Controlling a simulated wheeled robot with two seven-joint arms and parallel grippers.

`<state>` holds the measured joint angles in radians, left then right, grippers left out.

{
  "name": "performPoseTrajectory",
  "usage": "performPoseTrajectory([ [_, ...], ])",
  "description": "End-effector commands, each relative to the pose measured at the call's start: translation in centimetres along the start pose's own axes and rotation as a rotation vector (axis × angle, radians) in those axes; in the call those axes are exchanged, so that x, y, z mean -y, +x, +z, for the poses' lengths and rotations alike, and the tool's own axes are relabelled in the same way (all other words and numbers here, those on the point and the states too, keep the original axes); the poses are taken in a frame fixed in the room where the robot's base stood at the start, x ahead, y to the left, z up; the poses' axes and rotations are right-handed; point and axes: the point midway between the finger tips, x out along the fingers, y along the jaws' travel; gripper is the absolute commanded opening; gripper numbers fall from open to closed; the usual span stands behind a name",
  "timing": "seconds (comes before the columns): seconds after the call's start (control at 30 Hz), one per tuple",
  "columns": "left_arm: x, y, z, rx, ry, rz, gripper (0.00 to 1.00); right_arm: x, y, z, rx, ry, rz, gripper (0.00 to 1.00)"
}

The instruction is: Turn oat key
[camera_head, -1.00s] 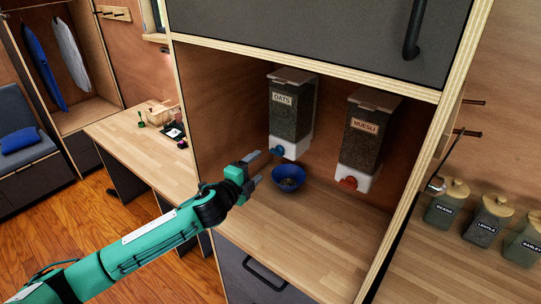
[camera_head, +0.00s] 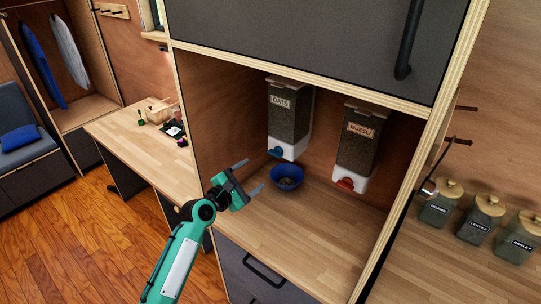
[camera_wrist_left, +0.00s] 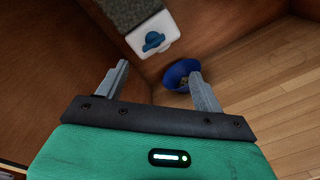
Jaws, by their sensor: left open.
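The oats dispenser (camera_head: 287,112) hangs on the niche's back wall, labelled OATS, with a white base and a blue key (camera_head: 275,152) at its front. In the left wrist view the blue key (camera_wrist_left: 153,41) shows ahead, beyond the fingertips. A blue bowl (camera_head: 287,178) stands on the niche floor below the dispenser, with some contents in it; it also shows in the left wrist view (camera_wrist_left: 177,78). My left gripper (camera_head: 251,176) is open and empty, left of the bowl and in front of and below the key, apart from both. My right gripper is not in view.
The muesli dispenser (camera_head: 358,143) with a red key (camera_head: 345,184) hangs to the right. The wooden frame and a dark cabinet door (camera_head: 320,40) bound the niche above. Labelled jars (camera_head: 480,218) stand on the right counter. The niche floor in front of the bowl is clear.

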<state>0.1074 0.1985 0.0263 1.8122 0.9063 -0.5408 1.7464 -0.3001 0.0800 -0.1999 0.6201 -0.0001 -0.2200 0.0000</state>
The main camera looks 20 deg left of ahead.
Motion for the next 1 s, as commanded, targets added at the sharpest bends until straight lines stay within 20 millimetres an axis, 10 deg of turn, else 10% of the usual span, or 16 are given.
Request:
performPoseTrajectory([
  [0.3, -0.2, -2.0, -1.1, 0.062, -0.699, 0.040, 0.69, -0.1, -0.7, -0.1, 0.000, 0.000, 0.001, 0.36],
  [0.57, -0.5, -0.1, -0.9, 0.070, -0.750, 0.042, 0.69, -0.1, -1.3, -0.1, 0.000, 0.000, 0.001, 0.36],
  [1.0, -0.9, 8.4, -0.5, 0.069, -0.745, 0.041, 0.69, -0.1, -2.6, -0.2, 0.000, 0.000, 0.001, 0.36],
])
